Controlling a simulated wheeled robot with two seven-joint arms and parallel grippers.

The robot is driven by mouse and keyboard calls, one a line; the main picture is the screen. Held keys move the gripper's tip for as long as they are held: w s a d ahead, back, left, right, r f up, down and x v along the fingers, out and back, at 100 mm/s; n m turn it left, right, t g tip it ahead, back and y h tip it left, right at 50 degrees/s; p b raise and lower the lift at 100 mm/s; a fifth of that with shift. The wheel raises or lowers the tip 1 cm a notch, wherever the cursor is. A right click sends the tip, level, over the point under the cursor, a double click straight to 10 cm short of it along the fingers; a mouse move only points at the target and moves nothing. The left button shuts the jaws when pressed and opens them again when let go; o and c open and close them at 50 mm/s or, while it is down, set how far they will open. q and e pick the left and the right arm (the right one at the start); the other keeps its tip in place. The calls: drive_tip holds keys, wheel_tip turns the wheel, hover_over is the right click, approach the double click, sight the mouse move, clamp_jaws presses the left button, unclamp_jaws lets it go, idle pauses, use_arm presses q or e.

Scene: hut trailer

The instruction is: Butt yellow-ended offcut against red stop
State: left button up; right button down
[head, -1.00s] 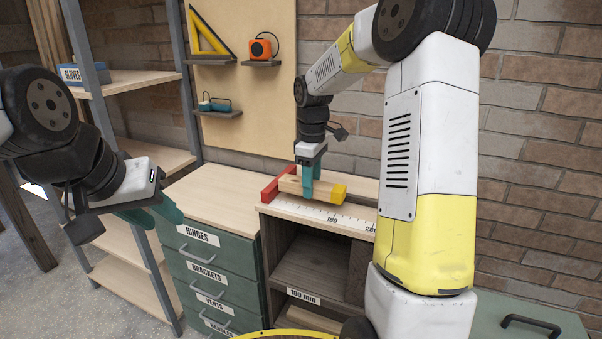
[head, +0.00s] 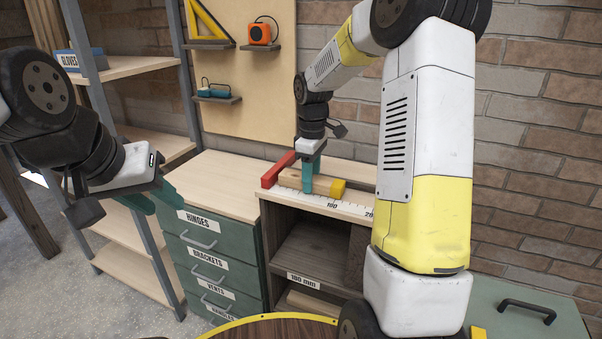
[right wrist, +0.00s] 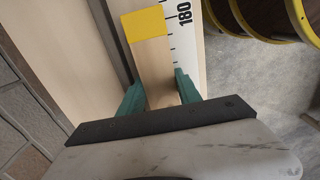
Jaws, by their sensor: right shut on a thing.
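The wooden offcut (head: 295,172) with its yellow end (head: 338,187) lies along the bench top behind the printed scale. In the right wrist view the yellow end (right wrist: 145,24) points away from my gripper. My right gripper (head: 308,186) points down and is shut on the offcut, one finger on each side, as the right wrist view (right wrist: 158,92) also shows. The red stop (head: 277,171) is at the left end of the scale, close to the offcut's plain end. My fingers partly hide the offcut, and I cannot tell whether it touches the stop. My left gripper (head: 156,200) is open and empty, left of the drawers.
The scale (head: 332,205) runs along the bench's front edge. A green drawer cabinet (head: 212,245) with a bare wooden top stands left of it. A brick wall and a board with small shelves are behind. A round yellow-rimmed table (head: 270,328) is in front.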

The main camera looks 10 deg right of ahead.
drive_tip(key=shift+w+a, duration=0.4)
drive_tip(key=shift+a, duration=0.15)
drive_tip(key=c, duration=0.7)
unclamp_jaws()
drive_tip(key=shift+c, duration=0.2)
drive_tip(key=shift+r, duration=0.15)
wheel_tip(320, 180, up, 7)
drive_tip(key=shift+s+r, duration=0.15)
drive_tip(key=shift+r, duration=0.2)
drive_tip(key=s+r+m+t, duration=0.2)
drive_tip(key=s+m, duration=0.1)
drive_tip(key=s, duration=0.5)
drive_tip(key=s+r+m+t+y, duration=0.1)
drive_tip(key=s+m, duration=0.3)
drive_tip(key=s, duration=0.4)
drive_tip(key=s+a+r+m+t+y, duration=0.1)
drive_tip(key=s+r+m+t, duration=0.1)
drive_tip(key=s, duration=0.6)
drive_tip(key=shift+s+r+m+t, duration=0.4)
drive_tip(key=shift+m+t, duration=0.2)
drive_tip(key=shift+m, duration=0.2)
